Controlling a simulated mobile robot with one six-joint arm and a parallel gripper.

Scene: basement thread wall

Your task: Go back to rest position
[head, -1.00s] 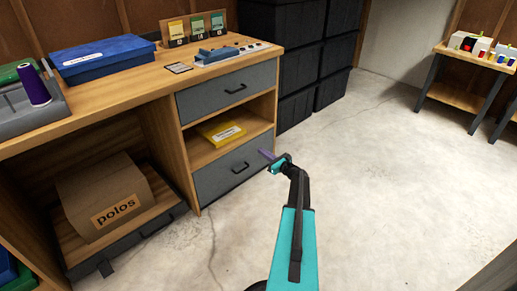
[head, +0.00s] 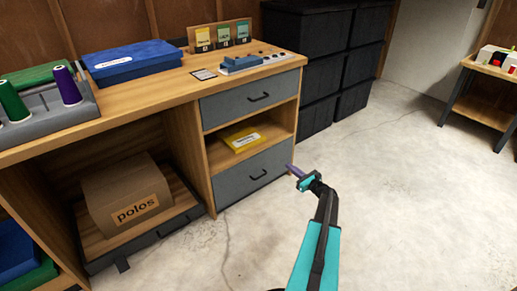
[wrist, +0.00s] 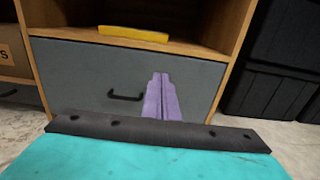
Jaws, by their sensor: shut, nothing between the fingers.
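My gripper (head: 295,172) is at the end of my teal and black arm, in front of the lower grey drawer (head: 252,172) of the workbench. Its purple fingers are together and empty. They also show in the wrist view (wrist: 161,98), pointing toward the drawer front, whose black handle (wrist: 125,97) is to their left. Both the lower drawer and the upper drawer (head: 250,98) look shut. I cannot tell the exact gap between the fingertips and the drawer.
A yellow packet (head: 242,139) lies on the open shelf. A "polos" box (head: 125,198) sits on the low platform at left. Black bins (head: 320,95) are stacked behind the workbench. A small table (head: 486,97) stands at far right. The concrete floor (head: 400,190) between is clear.

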